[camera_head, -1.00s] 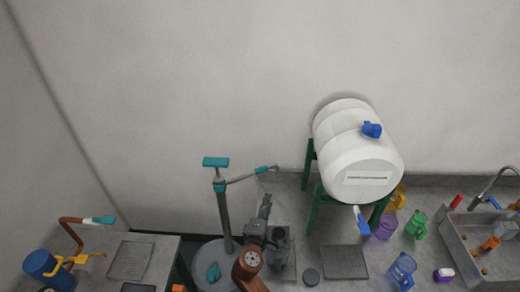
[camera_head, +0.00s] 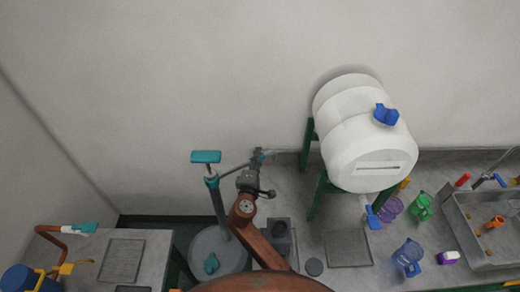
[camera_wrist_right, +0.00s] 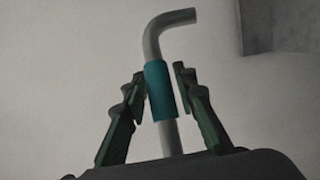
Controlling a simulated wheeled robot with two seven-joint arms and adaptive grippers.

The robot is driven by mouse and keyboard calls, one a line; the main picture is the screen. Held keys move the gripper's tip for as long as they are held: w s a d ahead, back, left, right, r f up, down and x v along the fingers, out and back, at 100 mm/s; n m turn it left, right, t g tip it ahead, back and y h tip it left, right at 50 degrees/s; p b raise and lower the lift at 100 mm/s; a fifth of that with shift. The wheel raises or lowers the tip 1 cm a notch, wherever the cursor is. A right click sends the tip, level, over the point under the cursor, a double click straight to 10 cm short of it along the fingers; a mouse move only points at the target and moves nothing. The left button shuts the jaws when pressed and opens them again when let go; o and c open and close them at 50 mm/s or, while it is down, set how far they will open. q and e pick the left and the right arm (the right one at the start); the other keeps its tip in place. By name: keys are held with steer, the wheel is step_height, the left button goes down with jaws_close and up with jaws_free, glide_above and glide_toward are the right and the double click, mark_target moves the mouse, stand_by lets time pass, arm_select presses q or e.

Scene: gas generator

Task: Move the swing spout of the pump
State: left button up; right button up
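The pump (camera_head: 221,208) stands on a grey round drum lid (camera_head: 222,250) between two counters, with a teal T-handle (camera_head: 206,157) on top. Its swing spout (camera_head: 234,169) points right and slightly back toward the wall. My right gripper (camera_head: 258,159) is at the outer end of the spout. In the right wrist view, the spout's teal sleeve (camera_wrist_right: 161,90) stands between the two fingers of my right gripper (camera_wrist_right: 160,76), with the bent grey tip (camera_wrist_right: 171,20) beyond. The fingers are apart, with a clearer gap on the right side. My left gripper is out of view.
A white tank (camera_head: 365,135) on a green stand (camera_head: 320,190) is right of the spout. Cups and a sink (camera_head: 480,240) are farther right. A dark grey block (camera_head: 280,232) is near my right arm.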

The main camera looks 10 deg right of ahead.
steer(key=shift+b+x, duration=0.55)
steer(key=shift+x, duration=1.75)
jaws_close()
